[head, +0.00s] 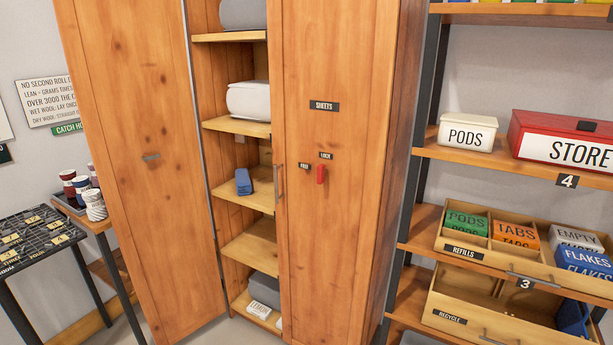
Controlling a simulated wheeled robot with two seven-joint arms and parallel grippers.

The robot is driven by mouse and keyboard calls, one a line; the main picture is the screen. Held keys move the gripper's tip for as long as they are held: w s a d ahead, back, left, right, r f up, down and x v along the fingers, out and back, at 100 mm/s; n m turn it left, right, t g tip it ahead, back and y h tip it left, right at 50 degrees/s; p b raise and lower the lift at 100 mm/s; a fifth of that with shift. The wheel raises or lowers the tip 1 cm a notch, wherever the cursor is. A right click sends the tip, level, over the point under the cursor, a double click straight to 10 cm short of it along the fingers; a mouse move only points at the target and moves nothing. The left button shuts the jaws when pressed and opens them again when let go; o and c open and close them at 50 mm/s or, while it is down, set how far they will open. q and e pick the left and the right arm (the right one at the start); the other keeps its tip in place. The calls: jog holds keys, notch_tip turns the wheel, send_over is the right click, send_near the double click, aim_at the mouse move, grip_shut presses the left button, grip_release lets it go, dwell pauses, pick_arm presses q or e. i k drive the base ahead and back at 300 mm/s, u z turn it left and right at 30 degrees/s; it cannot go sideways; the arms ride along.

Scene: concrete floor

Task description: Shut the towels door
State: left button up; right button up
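A tall wooden cabinet has one door standing open, the left door (140,190), swung out to the left. The right door (335,230) is shut and carries a plate reading SHEETS (324,106), a vertical bar handle (279,182) and a red lever (320,174) beside small lettered tags. Neither gripper is in view.
Inside the cabinet, shelves hold a white folded bundle (248,100), a blue folded cloth (244,181) and grey items. A dark table with a tray (35,235) and cups (92,200) stand left of the open door. Shelving with bins (470,222) stands right.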

aim_at(126, 60)
jog(key=u, duration=1.95)
jog(key=i, duration=2.6)
jog(key=z, duration=2.3)
